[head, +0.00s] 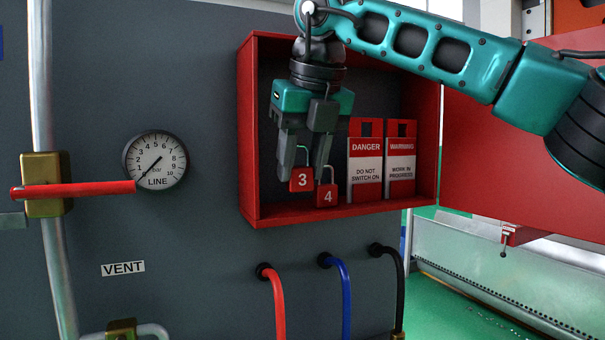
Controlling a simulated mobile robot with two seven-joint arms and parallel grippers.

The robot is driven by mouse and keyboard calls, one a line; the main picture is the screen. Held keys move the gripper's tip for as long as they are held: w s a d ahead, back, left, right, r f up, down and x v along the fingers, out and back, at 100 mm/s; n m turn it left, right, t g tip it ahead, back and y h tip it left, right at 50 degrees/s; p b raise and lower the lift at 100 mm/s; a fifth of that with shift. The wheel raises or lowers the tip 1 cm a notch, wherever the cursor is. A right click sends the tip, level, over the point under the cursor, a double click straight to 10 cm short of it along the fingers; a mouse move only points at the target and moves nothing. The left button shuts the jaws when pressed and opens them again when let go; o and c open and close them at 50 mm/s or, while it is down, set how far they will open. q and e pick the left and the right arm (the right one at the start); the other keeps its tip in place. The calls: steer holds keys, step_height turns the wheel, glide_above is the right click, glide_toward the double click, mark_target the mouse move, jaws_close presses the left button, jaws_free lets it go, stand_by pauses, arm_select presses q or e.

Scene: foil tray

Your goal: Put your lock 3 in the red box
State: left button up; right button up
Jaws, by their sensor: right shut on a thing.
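The red box (248,140) is fixed to the grey panel with its front open. My right gripper (302,167) reaches down into it from above and is shut on lock 3 (301,186), a red padlock with a white 3. Lock 3 is upright at the left part of the box, close above its floor; I cannot tell whether it touches the floor. A red lock 4 (327,198) stands just to its right, partly overlapped by it. My left gripper is not in view.
A "danger" tag (365,165) and a "warning" tag (400,165) stand in the box's right half. The red door (500,150) is open at the right. A gauge (155,160) and red handle (90,189) are at the left, hoses (340,290) below.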

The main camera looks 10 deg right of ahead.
mark_target(304, 179)
steer(key=shift+d+f, duration=0.1)
steer(key=shift+f, duration=1.45)
steer(key=shift+f+b, duration=0.2)
steer(key=shift+b, duration=0.1)
steer(key=o, duration=0.8)
steer(key=shift+r, duration=0.1)
